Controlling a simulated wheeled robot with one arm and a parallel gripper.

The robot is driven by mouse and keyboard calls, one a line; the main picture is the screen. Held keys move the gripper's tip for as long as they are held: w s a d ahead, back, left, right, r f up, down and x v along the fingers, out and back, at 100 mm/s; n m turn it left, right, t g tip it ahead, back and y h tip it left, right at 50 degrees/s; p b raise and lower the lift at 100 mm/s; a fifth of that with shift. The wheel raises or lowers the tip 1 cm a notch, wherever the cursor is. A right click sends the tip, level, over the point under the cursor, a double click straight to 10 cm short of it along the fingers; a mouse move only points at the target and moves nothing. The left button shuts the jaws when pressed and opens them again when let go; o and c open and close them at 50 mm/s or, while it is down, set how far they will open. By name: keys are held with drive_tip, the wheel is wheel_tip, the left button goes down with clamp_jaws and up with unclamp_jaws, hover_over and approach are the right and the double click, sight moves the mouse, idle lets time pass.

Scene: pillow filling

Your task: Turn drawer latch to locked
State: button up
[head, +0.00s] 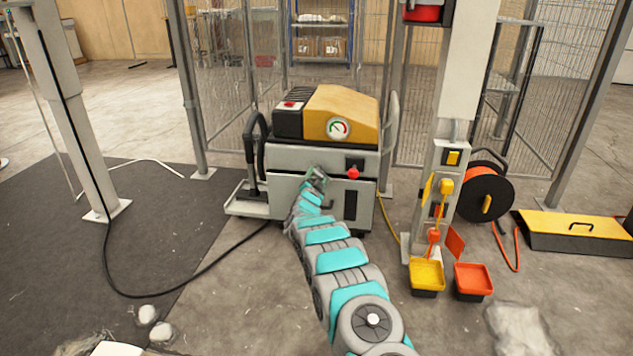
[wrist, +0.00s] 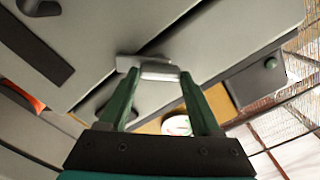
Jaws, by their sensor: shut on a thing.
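The drawer latch (wrist: 158,73) is a small silver metal piece on the grey front of the wheeled machine (head: 290,157). In the wrist view, it sits at the dark seam between two grey panels. My gripper (head: 317,176) reaches the machine's front, just below its upper edge. In the wrist view, my gripper's green fingers (wrist: 160,83) stand on either side of the latch and are shut on it. In the head view, the gripper hides the latch. I cannot tell from these frames whether the latch is at locked.
A yellow housing with a gauge (head: 338,128) tops the machine. A red knob (head: 353,173) is right of my gripper. A post with yellow and orange trays (head: 427,277) stands to the right. A black cable (head: 190,281) lies on the floor at left.

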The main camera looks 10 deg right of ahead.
drive_tip(key=m+b, duration=0.2)
drive_tip(key=m, duration=0.2)
drive_tip(key=shift+f+m+b, duration=0.15)
drive_tip(key=shift+m+b, duration=0.15)
drive_tip(key=shift+b, duration=0.05)
drive_tip(key=m, duration=0.4)
drive_tip(key=shift+d+m+b, duration=0.1)
drive_tip(key=shift+m+b, duration=0.2)
drive_tip(key=shift+b, duration=0.05)
drive_tip(key=o, duration=1.4)
drive_tip(key=shift+s, duration=0.1)
drive_tip(key=shift+p+v, duration=0.35)
drive_tip(key=shift+v, duration=3.5)
